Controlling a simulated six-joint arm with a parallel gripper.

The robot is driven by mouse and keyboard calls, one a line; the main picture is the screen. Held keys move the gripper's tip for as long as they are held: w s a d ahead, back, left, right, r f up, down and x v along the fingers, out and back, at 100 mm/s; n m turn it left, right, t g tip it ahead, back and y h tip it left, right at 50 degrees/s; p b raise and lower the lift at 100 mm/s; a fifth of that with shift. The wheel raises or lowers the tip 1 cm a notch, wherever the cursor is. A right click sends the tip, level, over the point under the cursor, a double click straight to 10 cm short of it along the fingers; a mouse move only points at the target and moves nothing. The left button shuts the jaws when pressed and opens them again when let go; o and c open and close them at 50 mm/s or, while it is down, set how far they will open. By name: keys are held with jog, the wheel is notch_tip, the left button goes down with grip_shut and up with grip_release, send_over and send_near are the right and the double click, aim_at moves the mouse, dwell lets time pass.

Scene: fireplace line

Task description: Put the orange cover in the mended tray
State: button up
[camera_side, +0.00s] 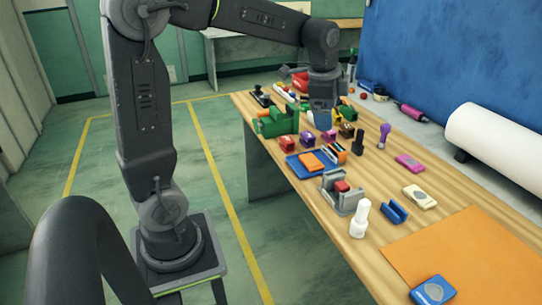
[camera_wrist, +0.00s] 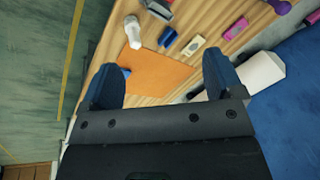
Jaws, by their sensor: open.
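A small flat orange piece (camera_side: 312,160), which looks like the orange cover, lies on a blue tray (camera_side: 294,167) at mid-table. I cannot tell from its look whether this tray is the mended one. My gripper (camera_side: 323,118) hangs above the table behind the blue tray, its blue fingers pointing down. In the wrist view my gripper (camera_wrist: 163,82) is open, with nothing between its fingers. The small orange piece and the blue tray do not show clearly in the wrist view.
A grey holder with a red block (camera_side: 342,187), a white bottle (camera_side: 360,219) and a blue clip (camera_side: 394,212) stand nearer. A large orange sheet (camera_side: 465,255) covers the near end. A green holder (camera_side: 276,122) and several small coloured items crowd around my gripper. A white roll (camera_side: 495,140) lies at right.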

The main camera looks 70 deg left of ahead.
jog(key=s+d+n+t, duration=0.1)
jog(key=s+d+n, duration=0.3)
jog(key=s, duration=0.5)
jog(key=s+d+f+n+t, duration=0.1)
jog(key=s+d+n, duration=0.3)
jog(key=s+d, duration=0.3)
jog(key=s, duration=0.2)
jog(key=shift+s+n+t+h, duration=0.4)
jog(key=shift+d+f, duration=0.1)
